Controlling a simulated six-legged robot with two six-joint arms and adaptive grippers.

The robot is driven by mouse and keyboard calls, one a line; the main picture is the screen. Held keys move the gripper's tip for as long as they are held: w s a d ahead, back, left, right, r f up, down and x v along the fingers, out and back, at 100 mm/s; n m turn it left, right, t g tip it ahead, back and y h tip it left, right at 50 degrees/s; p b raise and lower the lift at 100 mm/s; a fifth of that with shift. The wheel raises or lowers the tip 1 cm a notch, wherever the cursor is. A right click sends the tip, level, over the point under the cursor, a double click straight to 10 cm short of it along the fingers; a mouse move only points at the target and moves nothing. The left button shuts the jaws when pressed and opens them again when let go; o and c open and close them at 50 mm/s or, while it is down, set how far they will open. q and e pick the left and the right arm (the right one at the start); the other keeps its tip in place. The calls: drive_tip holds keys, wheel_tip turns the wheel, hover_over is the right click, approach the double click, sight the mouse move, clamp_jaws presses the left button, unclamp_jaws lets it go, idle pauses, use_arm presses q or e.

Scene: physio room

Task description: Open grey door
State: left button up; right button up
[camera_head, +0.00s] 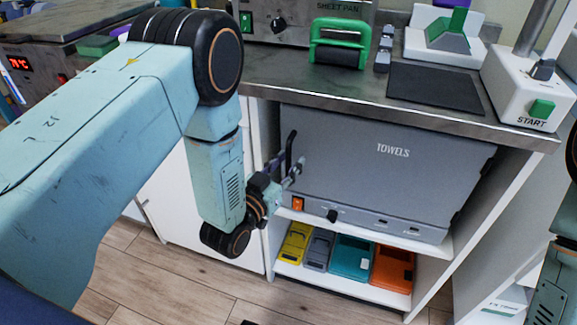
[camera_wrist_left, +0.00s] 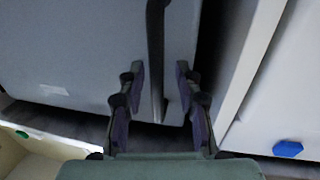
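The grey door (camera_head: 385,160) marked TOWELS is on a cabinet under the counter and looks closed. Its dark vertical handle (camera_head: 289,150) is near the door's left edge. My left gripper (camera_head: 298,168) is at that handle. In the left wrist view my left gripper (camera_wrist_left: 160,78) is open, with one finger on each side of the dark handle (camera_wrist_left: 156,35). The fingers look apart from the bar. The door's grey face (camera_wrist_left: 60,50) fills the left of that view. My right gripper is out of view; only part of my right arm shows at the head view's right edge.
The metal counter (camera_head: 300,82) overhangs the door and carries a green-handled press (camera_head: 340,42) and a START device (camera_head: 525,85). An orange switch (camera_head: 297,203) and a black knob (camera_head: 332,215) sit below the door. Several coloured boxes (camera_head: 350,258) stand on the lower shelf.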

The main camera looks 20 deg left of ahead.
use_arm(q)
drive_tip(key=shift+d+r, duration=0.15)
drive_tip(key=shift+c, duration=0.7)
clamp_jaws()
